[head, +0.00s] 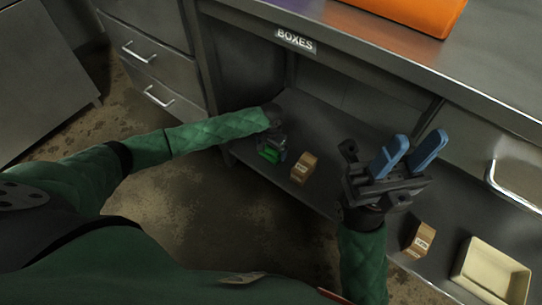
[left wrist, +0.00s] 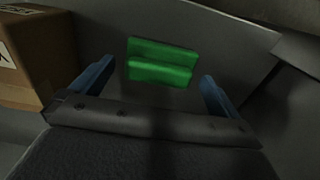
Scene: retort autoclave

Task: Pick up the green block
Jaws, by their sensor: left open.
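The green block (head: 269,154) sits on the lower shelf under the counter, near its left end. In the left wrist view the green block (left wrist: 161,72) shows as two bright green faces, one above the other. My left gripper (head: 272,144) is over the shelf at the block, its fingers hard to make out in the head view. In the left wrist view its two blue fingers (left wrist: 156,76) are apart, with the block in line with the gap and no clear contact. My right gripper (head: 410,150) is raised at the right, its blue fingers apart and empty.
A small cardboard box (head: 304,168) stands close to the right of the block; it also shows in the left wrist view (left wrist: 50,45). Another carton (head: 419,240) and a cream tray (head: 490,274) are further right. The counter edge (head: 360,50) overhangs the shelf (head: 330,125).

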